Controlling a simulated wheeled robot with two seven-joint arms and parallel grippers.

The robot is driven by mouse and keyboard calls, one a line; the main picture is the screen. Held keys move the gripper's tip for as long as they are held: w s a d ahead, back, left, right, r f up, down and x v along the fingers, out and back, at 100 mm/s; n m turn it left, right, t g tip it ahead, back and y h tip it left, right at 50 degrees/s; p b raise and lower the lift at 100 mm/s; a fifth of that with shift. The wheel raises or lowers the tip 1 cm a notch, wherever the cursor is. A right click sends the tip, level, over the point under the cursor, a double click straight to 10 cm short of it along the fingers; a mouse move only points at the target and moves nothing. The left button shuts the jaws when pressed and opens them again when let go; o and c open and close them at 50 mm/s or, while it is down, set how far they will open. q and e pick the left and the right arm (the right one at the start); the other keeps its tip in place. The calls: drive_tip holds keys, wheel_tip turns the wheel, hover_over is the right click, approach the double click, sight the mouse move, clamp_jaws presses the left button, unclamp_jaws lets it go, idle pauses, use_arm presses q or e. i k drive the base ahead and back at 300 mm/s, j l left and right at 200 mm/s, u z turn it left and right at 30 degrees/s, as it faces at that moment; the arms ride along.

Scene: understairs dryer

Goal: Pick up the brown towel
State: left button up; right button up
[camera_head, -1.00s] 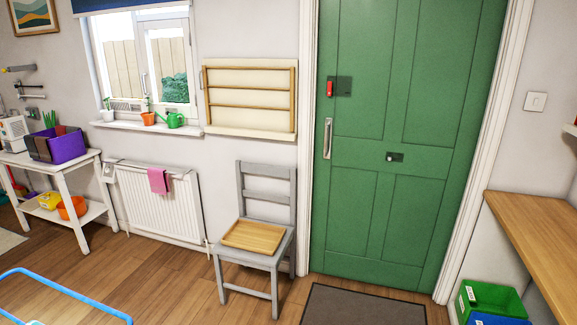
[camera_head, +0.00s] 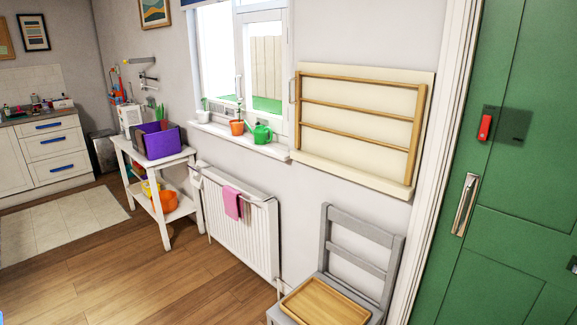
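I see no towel that is clearly brown. A pink cloth (camera_head: 232,203) hangs over the top of the white radiator (camera_head: 243,232) under the window. Its right edge looks darker, and I cannot tell whether that is a second cloth or shadow. Neither of my grippers is in view.
A grey chair (camera_head: 362,238) with a wooden tray (camera_head: 325,303) on its seat stands right of the radiator. A green door (camera_head: 510,220) is at the right. A white side table (camera_head: 150,160) holds a purple box (camera_head: 160,142). Wooden floor (camera_head: 150,270) lies clear at the lower left.

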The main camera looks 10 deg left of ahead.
sight(138, 132)
drive_tip(key=i+j+u, duration=0.3)
drive_tip(key=i+u, duration=0.2)
drive_tip(key=i+j+u, duration=0.15)
drive_tip(key=i+u, duration=0.35)
drive_tip(key=i+l+u, duration=0.1)
drive_tip(key=i+u, duration=0.5)
drive_tip(key=i, duration=0.65)
drive_tip(key=i+l+u, duration=0.15)
drive_tip(key=i, duration=0.6)
drive_tip(key=i+j+z, duration=0.2)
drive_tip(key=i+z, duration=0.2)
drive_tip(key=i, duration=0.25)
drive_tip(key=i+j+z, duration=0.15)
drive_tip(key=z, duration=0.3)
